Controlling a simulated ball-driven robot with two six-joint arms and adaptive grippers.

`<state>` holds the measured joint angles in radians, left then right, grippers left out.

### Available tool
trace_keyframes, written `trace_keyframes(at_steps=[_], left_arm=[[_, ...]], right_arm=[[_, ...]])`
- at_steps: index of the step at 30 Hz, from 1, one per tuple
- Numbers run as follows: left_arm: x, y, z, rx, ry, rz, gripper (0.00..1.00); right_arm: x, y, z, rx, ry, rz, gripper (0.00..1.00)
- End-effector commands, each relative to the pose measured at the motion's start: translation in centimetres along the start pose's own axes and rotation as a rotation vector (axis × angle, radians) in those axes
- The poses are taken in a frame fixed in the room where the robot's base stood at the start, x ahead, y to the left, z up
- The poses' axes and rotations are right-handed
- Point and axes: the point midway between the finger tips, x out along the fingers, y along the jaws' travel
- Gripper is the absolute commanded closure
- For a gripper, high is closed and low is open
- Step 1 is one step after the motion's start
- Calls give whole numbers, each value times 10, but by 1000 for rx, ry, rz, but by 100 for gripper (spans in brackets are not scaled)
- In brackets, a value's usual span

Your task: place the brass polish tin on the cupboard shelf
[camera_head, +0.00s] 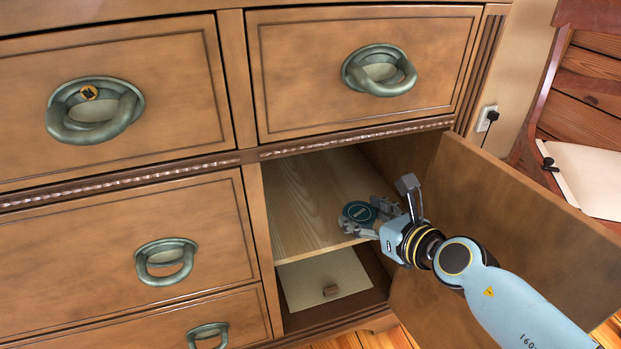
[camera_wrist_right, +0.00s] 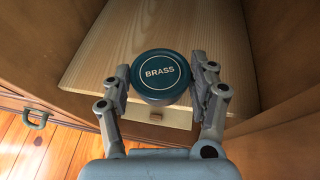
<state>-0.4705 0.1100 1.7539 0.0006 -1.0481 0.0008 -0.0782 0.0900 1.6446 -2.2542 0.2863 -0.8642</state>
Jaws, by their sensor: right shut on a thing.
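The brass polish tin (camera_head: 360,212) is a dark teal round tin. Its lid, lettered BRASS, faces the camera in the right wrist view (camera_wrist_right: 160,72). My right gripper (camera_head: 361,218) is shut on the tin, one finger on each side, as the right wrist view (camera_wrist_right: 161,84) also shows. The gripper and tin are at the front of the open cupboard, over the front part of the pale wooden shelf (camera_head: 310,195). The shelf also shows in the right wrist view (camera_wrist_right: 130,35). I cannot tell whether the tin touches the shelf. My left gripper is out of view.
The cupboard door (camera_head: 500,215) stands open to the right, close to my right arm. The visible shelf top is bare behind the tin.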

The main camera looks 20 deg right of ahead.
Motion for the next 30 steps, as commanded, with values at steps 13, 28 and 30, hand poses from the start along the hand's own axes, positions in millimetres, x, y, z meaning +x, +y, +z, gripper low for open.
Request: trace_keyframes(at_steps=[13, 28, 30], left_arm=[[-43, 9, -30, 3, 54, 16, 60], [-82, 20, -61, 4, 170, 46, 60], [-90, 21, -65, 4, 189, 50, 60]], right_arm=[[118, 1, 46, 2, -2, 1, 86], [160, 1, 29, 2, 5, 1, 86], [161, 1, 26, 2, 3, 1, 86]])
